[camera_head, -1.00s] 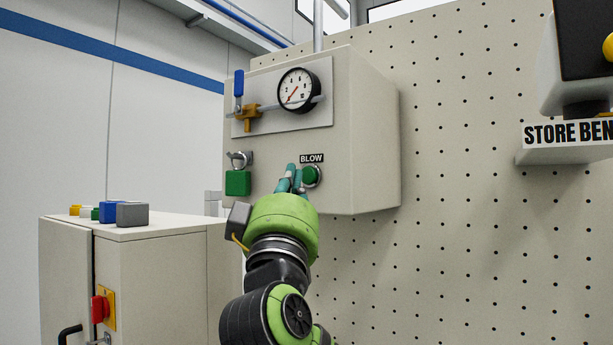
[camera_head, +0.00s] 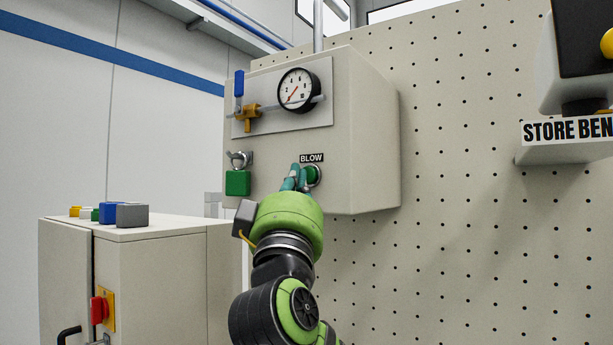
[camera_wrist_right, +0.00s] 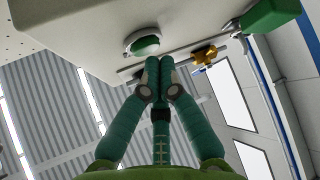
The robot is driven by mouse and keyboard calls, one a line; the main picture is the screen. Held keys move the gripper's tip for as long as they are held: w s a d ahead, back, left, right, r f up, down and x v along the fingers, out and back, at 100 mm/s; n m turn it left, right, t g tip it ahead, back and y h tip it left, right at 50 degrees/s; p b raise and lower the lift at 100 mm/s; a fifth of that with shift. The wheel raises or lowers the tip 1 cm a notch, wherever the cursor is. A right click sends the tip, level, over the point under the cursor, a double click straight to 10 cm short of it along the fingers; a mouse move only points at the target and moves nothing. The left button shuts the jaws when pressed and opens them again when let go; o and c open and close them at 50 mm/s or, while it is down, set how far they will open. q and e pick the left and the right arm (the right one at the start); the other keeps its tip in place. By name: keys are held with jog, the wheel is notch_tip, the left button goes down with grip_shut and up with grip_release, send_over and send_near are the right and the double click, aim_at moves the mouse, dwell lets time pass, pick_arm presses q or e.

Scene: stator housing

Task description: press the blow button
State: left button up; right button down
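The green round blow button (camera_head: 312,174) sits in a metal ring under the BLOW label (camera_head: 311,158) on the front of a beige wall box (camera_head: 374,140). In the right wrist view the button (camera_wrist_right: 146,45) is just above and left of my fingertips. My right gripper (camera_head: 298,172) has teal fingers in front of the panel, overlapping the button's left edge. In the wrist view its fingertips (camera_wrist_right: 159,63) are together with nothing between them. I cannot tell whether they touch the button. My left gripper is not in view.
The box also carries a pressure gauge (camera_head: 298,90), a yellow valve with a blue handle (camera_head: 246,114) and a green padlock (camera_head: 237,183). A beige cabinet (camera_head: 160,280) with a red switch (camera_head: 99,309) stands at lower left. A pegboard (camera_head: 470,230) fills the right.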

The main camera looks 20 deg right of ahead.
jog(key=shift+w+d, duration=0.25)
jog(key=shift+d, duration=0.15)
dwell(0.3)
jog(key=shift+s+a, duration=0.1)
jog(key=shift+a, duration=0.05)
jog(key=shift+s+a+b, duration=0.4)
jog(key=shift+a+b, duration=0.05)
jog(key=shift+a, duration=0.25)
jog(key=s+a+b, duration=0.1)
jog(key=s+a, duration=0.2)
jog(key=a, duration=0.2)
dwell(0.3)
dwell(0.6)
